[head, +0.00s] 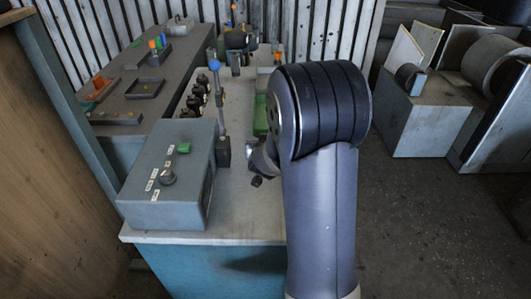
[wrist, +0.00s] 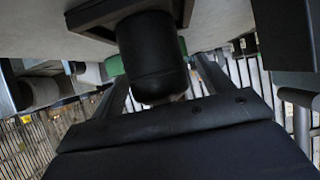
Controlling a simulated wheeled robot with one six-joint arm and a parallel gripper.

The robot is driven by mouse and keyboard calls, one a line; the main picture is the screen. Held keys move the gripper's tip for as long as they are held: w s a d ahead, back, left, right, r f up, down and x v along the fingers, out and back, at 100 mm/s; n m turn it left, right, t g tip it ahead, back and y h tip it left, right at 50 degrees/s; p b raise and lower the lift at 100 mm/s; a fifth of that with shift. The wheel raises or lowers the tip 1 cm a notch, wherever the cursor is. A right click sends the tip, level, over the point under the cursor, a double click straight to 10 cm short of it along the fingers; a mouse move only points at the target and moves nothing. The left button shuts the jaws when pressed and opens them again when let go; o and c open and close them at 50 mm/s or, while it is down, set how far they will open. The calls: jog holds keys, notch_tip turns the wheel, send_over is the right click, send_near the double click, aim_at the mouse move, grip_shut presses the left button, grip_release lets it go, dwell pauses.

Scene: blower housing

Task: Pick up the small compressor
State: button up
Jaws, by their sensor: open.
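In the wrist view a black cylinder with a rounded end (wrist: 152,62), which looks like the small compressor, stands out from a pale surface. My gripper (wrist: 162,78) is open, with one finger on either side of the cylinder; I cannot tell whether either finger touches it. In the head view my arm hides most of this spot. Only part of my gripper (head: 262,160) shows left of the arm, low over the pale bench top (head: 235,222). The compressor cannot be made out clearly there.
A grey control box (head: 170,180) with a knob and green button stands close on the left. A post with a blue ball (head: 215,66) rises beside it. A green object (head: 261,117) lies behind my gripper. Open floor (head: 420,230) is at the right.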

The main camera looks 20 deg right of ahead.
jog(key=shift+w+d+f, duration=0.2)
jog(key=shift+w+f, duration=0.1)
jog(key=shift+w, duration=0.25)
jog(key=shift+c, duration=0.2)
jog(key=shift+r, duration=0.15)
jog(key=c, duration=1.4)
